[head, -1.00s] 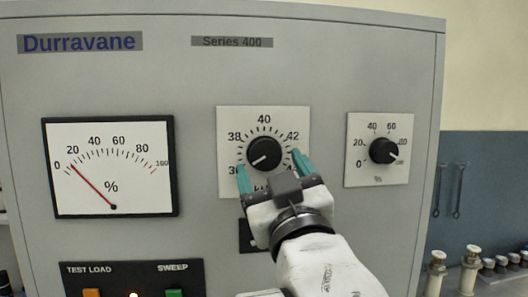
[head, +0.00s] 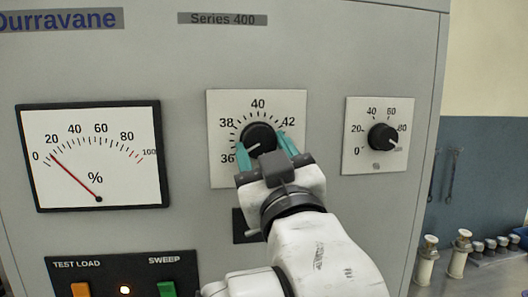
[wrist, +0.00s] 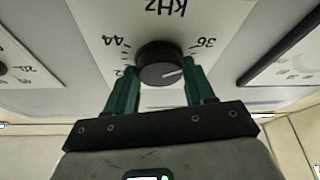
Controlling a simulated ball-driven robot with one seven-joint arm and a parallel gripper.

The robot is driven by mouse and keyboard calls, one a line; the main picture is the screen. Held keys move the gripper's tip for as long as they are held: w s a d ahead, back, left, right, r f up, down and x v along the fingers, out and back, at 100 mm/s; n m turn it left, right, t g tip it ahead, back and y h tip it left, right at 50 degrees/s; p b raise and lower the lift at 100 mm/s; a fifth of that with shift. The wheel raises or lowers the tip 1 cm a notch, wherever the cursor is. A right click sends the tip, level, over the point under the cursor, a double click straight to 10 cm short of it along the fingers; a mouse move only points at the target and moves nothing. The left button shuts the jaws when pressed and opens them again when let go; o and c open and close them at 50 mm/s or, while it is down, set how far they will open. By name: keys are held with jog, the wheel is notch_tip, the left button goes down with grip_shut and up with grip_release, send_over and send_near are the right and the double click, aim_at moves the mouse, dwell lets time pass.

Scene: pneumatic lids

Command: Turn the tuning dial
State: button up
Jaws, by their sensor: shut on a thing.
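The tuning dial (head: 258,137) is a round black knob with a white pointer line, on a white plate (head: 220,108) marked 36 to 44 and kHz. In the head view its pointer aims down and left, near 36. My gripper (head: 263,150) has its two teal fingers on either side of the knob, shut on it. In the wrist view the knob (wrist: 160,64) sits between the fingertips (wrist: 160,75), with the plate upside down. The lower part of the plate is hidden behind my gripper in the head view.
A percent meter (head: 95,155) with a red needle near 10 to 20 is at left. A smaller black knob (head: 383,137) is at right. Below left are an orange TEST LOAD button (head: 80,290), a lit lamp (head: 125,290) and a green SWEEP button (head: 166,289).

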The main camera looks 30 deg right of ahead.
jog(key=shift+f+b, duration=0.15)
jog(key=shift+b, duration=0.25)
jog(key=shift+c, duration=0.3)
jog(key=m+b, duration=0.1)
jog(key=m+h+b, duration=0.2)
jog(key=m, duration=0.1)
jog(key=shift+a+f+b, duration=0.15)
jog(key=shift+f+b, duration=0.1)
jog(key=shift+b, duration=0.15)
jog(key=m+g+h+b, duration=0.1)
jog(key=m+b, duration=0.1)
jog(key=m+h+b, duration=0.1)
jog(key=m+b, duration=0.1)
jog(key=m, duration=0.1)
jog(key=shift+a+g+h+b, duration=0.15)
jog(key=shift+g+h+b, duration=0.25)
jog(key=m+h+b, duration=0.1)
jog(key=m, duration=0.1)
jog(key=m+g+b, duration=0.1)
jog(key=m+b, duration=0.1)
jog(key=m, duration=0.1)
jog(key=shift+w+a+r+g+h, duration=0.1)
jog(key=shift+a+r+g+h, duration=0.1)
jog(key=shift+g+h, duration=0.15)
jog(key=shift+r+m+g+h+b, duration=0.15)
jog(key=shift+m+g+h+b, duration=0.3)
jog(key=shift+m, duration=0.85)
jog(key=shift+r+m+g+h+b, duration=0.1)
jog(key=shift+m+g+b, duration=0.5)
jog(key=shift+m, duration=0.7)
